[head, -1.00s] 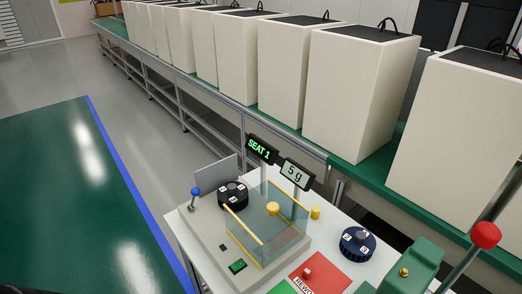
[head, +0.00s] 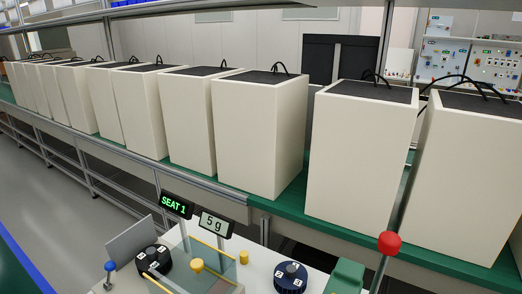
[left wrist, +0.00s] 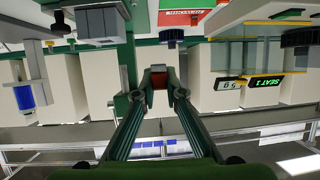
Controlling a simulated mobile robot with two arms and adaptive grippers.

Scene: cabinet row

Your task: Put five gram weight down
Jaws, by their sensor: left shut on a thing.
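I cannot tell whether this is the five gram weight. The head view shows neither gripper. There, a scale with clear walls stands at the bottom, with a gold piece (head: 197,265) inside the walls and a yellow piece (head: 241,257) beside them. Its display (head: 215,224) reads "5 g". The "SEAT 1" sign (head: 176,206) is lit green; it also shows upside down in the left wrist view (left wrist: 265,82).
A dark numbered dial (head: 290,277) and a green block (head: 345,277) stand right of the scale. Behind, a row of tall cream boxes (head: 260,135) fills a green-topped bench (head: 293,203).

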